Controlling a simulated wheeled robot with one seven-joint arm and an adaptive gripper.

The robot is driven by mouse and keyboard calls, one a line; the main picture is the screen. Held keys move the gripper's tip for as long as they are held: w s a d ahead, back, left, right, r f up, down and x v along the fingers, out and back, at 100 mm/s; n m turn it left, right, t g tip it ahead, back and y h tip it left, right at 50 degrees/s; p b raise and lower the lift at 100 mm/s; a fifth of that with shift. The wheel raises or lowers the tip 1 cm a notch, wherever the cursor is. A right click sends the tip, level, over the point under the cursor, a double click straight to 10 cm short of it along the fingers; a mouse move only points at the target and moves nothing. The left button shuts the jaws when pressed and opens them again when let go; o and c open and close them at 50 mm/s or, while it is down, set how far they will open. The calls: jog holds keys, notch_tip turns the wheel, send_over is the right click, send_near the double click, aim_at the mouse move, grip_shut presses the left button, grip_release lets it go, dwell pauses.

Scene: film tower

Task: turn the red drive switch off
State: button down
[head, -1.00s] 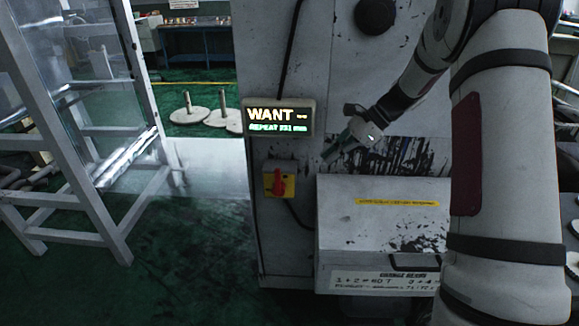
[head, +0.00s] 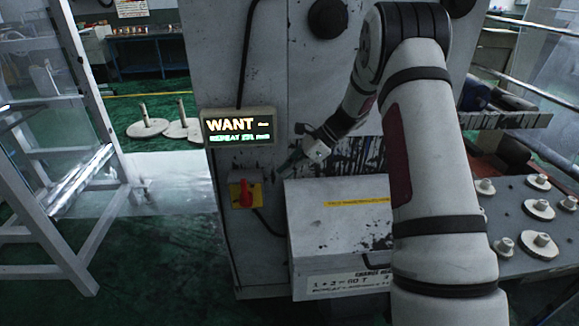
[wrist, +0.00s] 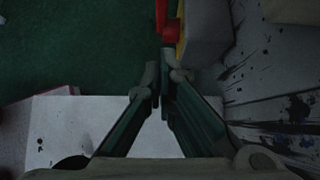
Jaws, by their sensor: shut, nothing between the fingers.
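The red drive switch (head: 246,193) is a red rotary handle on a yellow plate (head: 235,190), on the front of the grey cabinet below the display. In the head view the handle looks roughly upright, slightly tilted. In the wrist view the red handle (wrist: 167,22) shows at the top, just ahead of the fingertips, with a sliver of yellow beside it. My gripper (head: 284,172) is shut and empty, up and to the right of the switch and apart from it in the head view. Its fingertips (wrist: 157,78) meet in the wrist view.
A grey box (head: 335,225) with a yellow label juts out to the right, below my gripper. A cable runs down beside the switch. A metal frame (head: 60,230) stands left; green floor lies between.

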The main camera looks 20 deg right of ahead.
aim_at(248, 193)
jog(key=shift+w+a+f+p, duration=0.2)
jog(key=shift+w+a+f, duration=0.35)
jog(key=shift+a, duration=0.75)
jog(key=shift+w+a+f+p, duration=0.3)
jog(key=shift+a+f, duration=0.55)
jog(key=shift+a, duration=0.45)
jog(key=shift+w+a+f+p, duration=0.15)
jog(key=shift+w+a+f, duration=0.4)
jog(key=shift+a, duration=0.75)
jog(key=shift+s+f, duration=0.15)
jog(key=shift+a+h, duration=0.2)
jog(key=shift+h, duration=0.1)
